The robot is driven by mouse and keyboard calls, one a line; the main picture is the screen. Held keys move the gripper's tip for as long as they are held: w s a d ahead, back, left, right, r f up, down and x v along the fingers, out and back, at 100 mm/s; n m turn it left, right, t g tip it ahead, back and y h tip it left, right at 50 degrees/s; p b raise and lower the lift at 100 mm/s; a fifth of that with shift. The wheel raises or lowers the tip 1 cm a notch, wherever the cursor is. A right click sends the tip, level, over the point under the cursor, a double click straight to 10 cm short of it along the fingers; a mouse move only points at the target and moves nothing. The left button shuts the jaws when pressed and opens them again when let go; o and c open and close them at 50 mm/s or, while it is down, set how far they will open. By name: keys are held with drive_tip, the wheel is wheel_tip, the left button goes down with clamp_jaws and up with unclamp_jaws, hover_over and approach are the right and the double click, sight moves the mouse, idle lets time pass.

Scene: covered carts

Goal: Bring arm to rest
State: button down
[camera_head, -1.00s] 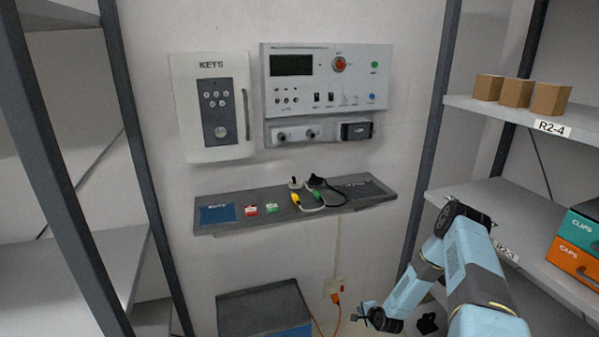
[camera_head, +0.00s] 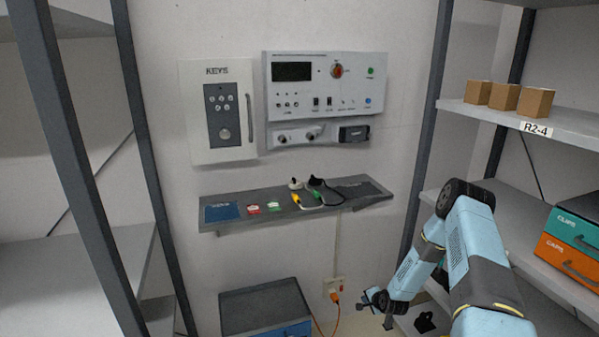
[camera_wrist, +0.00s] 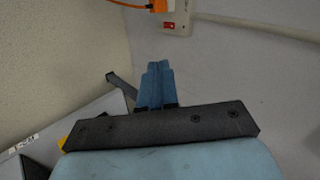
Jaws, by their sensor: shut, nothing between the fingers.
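My arm (camera_head: 470,245) hangs folded at the lower right of the head view, in front of the right shelf rack. My gripper (camera_head: 368,300) points low and to the left, near the orange plug by the wall. In the wrist view the blue fingers of my gripper (camera_wrist: 157,68) are together with nothing between them. The fingertips are below the wall socket in that picture and look apart from it.
A wall shelf (camera_head: 230,222) holds cables and small cards. Above it are a key cabinet (camera_head: 218,150) and a control panel (camera_head: 325,95). A grey box (camera_head: 262,310) stands below. An orange plug (camera_head: 336,296) sits in a wall socket (camera_wrist: 178,22). Right shelves hold cartons (camera_head: 504,97) and drawers (camera_head: 570,255).

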drive_tip(key=w+d+r+n+g+h, duration=0.1)
drive_tip(key=w+r+n, duration=0.1)
drive_tip(key=r, duration=1.1)
drive_tip(key=w+d+r+n+g+h, duration=0.1)
drive_tip(key=r+n, duration=0.2)
drive_tip(key=r, duration=1)
drive_tip(key=s+a+r+n+h, duration=0.1)
drive_tip(key=s+r, duration=0.3)
drive_tip(key=r, duration=0.6)
drive_tip(key=s+r+n, duration=0.1)
drive_tip(key=s+r, duration=0.2)
drive_tip(key=r, duration=0.7)
drive_tip(key=s+a+r+n+g, duration=0.1)
drive_tip(key=s+a+r+n, duration=0.1)
drive_tip(key=s+r, duration=1)
drive_tip(key=s+a+r+n, duration=0.2)
drive_tip(key=s+r, duration=0.7)
drive_tip(key=s, duration=0.6)
drive_tip(key=s+r+n, duration=0.1)
drive_tip(key=s, duration=1.2)
drive_tip(key=shift+a+r, duration=0.2)
drive_tip(key=shift+a, duration=0.25)
